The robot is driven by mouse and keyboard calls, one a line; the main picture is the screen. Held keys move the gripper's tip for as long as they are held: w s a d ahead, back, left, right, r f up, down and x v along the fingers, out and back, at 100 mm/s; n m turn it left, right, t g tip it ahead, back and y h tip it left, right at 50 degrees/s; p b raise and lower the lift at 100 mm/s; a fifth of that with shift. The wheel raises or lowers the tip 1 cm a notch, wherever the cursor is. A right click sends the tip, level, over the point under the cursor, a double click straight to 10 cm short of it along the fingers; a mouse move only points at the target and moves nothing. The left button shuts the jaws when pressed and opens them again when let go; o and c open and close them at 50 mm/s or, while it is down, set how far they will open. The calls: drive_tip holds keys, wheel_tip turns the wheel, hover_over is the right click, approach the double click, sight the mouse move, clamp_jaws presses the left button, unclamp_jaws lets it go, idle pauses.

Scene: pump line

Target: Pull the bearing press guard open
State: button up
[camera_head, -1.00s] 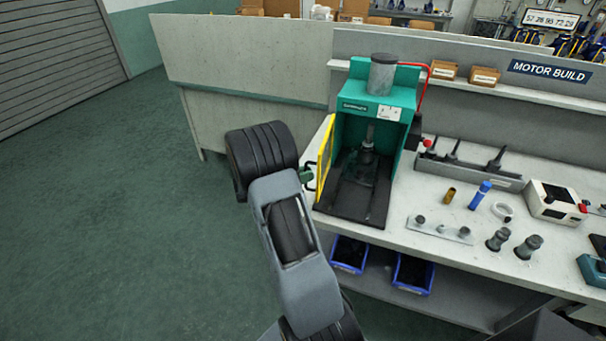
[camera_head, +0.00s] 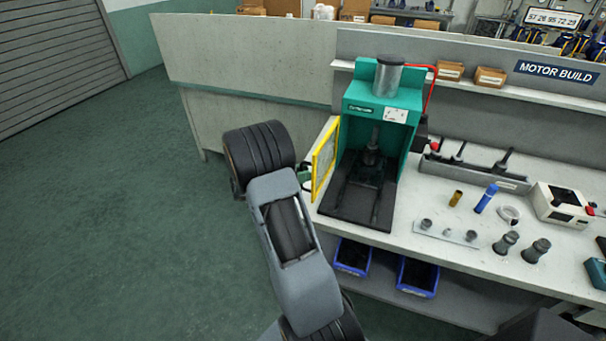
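The green bearing press (camera_head: 362,103) stands on the bench with its front open, showing a dark ram and a dark base plate inside. Its guard (camera_head: 325,158), a yellow-framed clear panel, stands swung out at the press's left side, away from the front opening. My gripper (camera_head: 305,175) is at the guard's outer left side, close to its lower outer edge. Only a small dark green part of it shows past my arm's wrist. Its fingers and the guard's handle are largely hidden, so I cannot tell whether it grips or touches the guard.
A toolholder rack (camera_head: 473,172), a blue cylinder (camera_head: 485,198), a brass piece (camera_head: 455,198) and several grey parts lie right of the press. Two blue bins (camera_head: 417,277) sit under the bench front. A grey partition (camera_head: 250,60) stands behind; the floor at left is clear.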

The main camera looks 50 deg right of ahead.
drive_tip(key=shift+o, duration=0.9)
drive_tip(key=shift+a, duration=0.1)
drive_tip(key=shift+f, duration=0.1)
drive_tip(key=shift+w+a, duration=0.1)
drive_tip(key=b+v, duration=0.2)
drive_tip(key=v, duration=1.1)
drive_tip(key=shift+a, duration=0.25)
drive_tip(key=shift+w, duration=0.15)
